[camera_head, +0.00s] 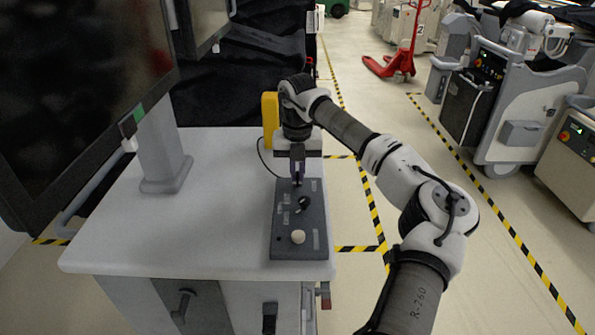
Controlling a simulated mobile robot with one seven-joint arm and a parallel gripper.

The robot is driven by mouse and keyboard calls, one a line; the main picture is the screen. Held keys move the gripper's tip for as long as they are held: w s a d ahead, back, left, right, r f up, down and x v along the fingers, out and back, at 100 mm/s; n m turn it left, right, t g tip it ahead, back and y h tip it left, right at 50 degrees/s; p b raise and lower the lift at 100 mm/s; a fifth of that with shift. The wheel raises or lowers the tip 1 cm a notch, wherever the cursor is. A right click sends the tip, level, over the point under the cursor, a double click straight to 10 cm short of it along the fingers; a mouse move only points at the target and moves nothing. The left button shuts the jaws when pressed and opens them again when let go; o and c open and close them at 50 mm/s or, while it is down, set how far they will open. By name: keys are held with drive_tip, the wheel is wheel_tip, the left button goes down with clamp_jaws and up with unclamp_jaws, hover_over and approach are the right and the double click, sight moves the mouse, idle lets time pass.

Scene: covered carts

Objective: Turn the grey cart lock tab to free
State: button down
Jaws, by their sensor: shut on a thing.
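A dark grey control panel (284,246) lies on the white top of the grey cart (150,235), near its right edge. My gripper (297,180) points down at the panel's far end. It is shut on a small part there, which the fingers mostly hide. I cannot tell the part's shape or which way it is turned, nor whether it is the lock tab. A black knob (304,203) stands on the panel nearer than the gripper, and a cream round knob (298,237) sits near the panel's front end.
A large dark screen (85,95) on a grey post (163,150) stands at the cart's left. A yellow block (270,120) is behind my gripper. A red pallet jack (397,62) and other carts (520,110) stand at the right, beyond striped floor tape. The cart top's middle is clear.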

drive_tip(key=shift+n, duration=0.3)
drive_tip(key=n, duration=0.4)
drive_tip(key=shift+n+b, duration=0.3)
drive_tip(key=n, duration=0.5)
drive_tip(key=shift+r+n, duration=0.1)
drive_tip(key=shift+n, duration=0.2)
drive_tip(key=n, duration=0.3)
drive_tip(key=shift+n, duration=0.3)
drive_tip(key=shift+n+p, duration=0.4)
drive_tip(key=shift+n, duration=1.3)
drive_tip(key=c, duration=1.6)
unclamp_jaws()
drive_tip(key=shift+o, duration=0.2)
